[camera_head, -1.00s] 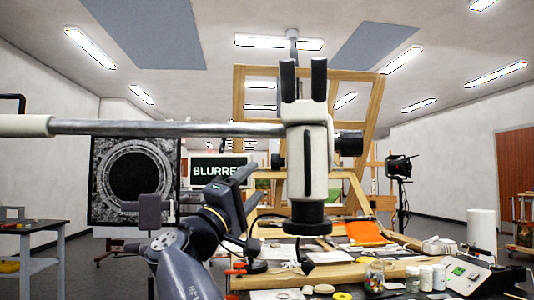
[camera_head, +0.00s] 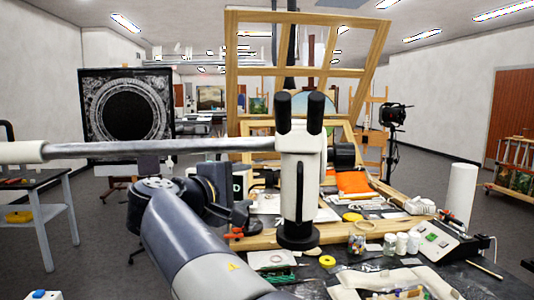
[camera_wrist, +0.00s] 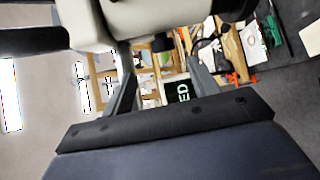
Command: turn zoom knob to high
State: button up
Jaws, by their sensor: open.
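The microscope (camera_head: 299,165), white with two black eyepieces, hangs from a horizontal metal arm in the middle of the head view. A black cylindrical part (camera_head: 342,155) sticks out on its right side; I cannot tell if it is the zoom knob. In the wrist view the white microscope body (camera_wrist: 120,18) fills the top, with a small dark knob-like part (camera_wrist: 162,42) at its lower edge. My gripper (camera_wrist: 158,75) is open and empty, its fingers apart below the white body. In the head view my arm is left of the microscope and hides most of the gripper.
A monitor with green letters (camera_wrist: 180,91) shows between my fingers. The boom (camera_head: 160,147) runs left from the microscope. The bench holds jars (camera_head: 402,243), a yellow tape roll (camera_head: 327,261), an orange cloth (camera_head: 353,183) and a grey device (camera_head: 436,239). A wooden frame (camera_head: 232,90) stands behind.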

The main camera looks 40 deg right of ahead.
aim_at(267, 178)
jog(key=shift+y, duration=0.4)
jog(key=p+x, duration=0.3)
jog(key=x, duration=0.7)
jog(key=shift+s+r+p, duration=0.1)
jog(key=shift+p, duration=0.2)
jog(key=shift+c, duration=0.3)
jog(key=c, duration=0.9)
